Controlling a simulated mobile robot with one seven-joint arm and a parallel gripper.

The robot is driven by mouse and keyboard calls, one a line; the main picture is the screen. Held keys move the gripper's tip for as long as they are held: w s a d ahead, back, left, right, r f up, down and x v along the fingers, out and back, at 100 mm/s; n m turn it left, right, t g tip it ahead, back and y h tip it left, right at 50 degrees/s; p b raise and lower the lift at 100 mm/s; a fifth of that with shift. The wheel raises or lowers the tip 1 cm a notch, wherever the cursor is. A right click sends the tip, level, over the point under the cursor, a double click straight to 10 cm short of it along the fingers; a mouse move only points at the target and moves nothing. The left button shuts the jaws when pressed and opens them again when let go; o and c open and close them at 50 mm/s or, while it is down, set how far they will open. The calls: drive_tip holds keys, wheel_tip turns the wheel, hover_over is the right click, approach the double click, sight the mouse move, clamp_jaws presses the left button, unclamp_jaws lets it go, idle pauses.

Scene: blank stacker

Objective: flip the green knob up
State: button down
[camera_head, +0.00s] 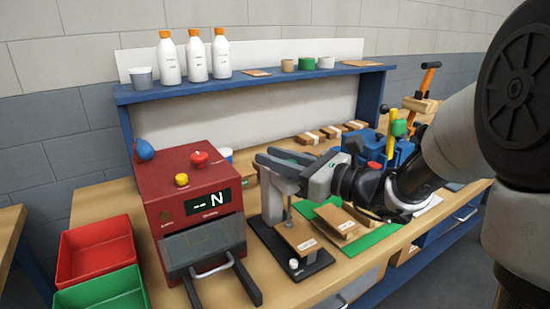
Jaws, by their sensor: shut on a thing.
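The green knob (398,128) sits upright on the blue box (405,151) at the right of the bench. My gripper (292,168) is left of the blue box, well apart from the green knob, pointing left. It is at the top of a grey press stand (272,205) and appears shut on the stand's upper part. The exact contact is hard to see.
A red machine (195,205) with a display and front handle stands left of the stand. Red (97,255) and green bins are at the far left. A blue shelf (250,84) with bottles and cups runs behind. Boxes lie on a green mat (372,240).

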wheel_tip(320, 180, up, 5)
drive_tip(key=p, duration=0.3)
drive_tip(key=shift+f, duration=0.15)
drive_tip(key=c, duration=1.5)
unclamp_jaws()
drive_tip(key=p+v, duration=0.1)
drive_tip(key=v, duration=1.6)
drive_tip(key=shift+s+d+p, duration=0.15)
drive_tip(key=shift+d+p, duration=0.05)
drive_tip(key=shift+p, duration=0.15)
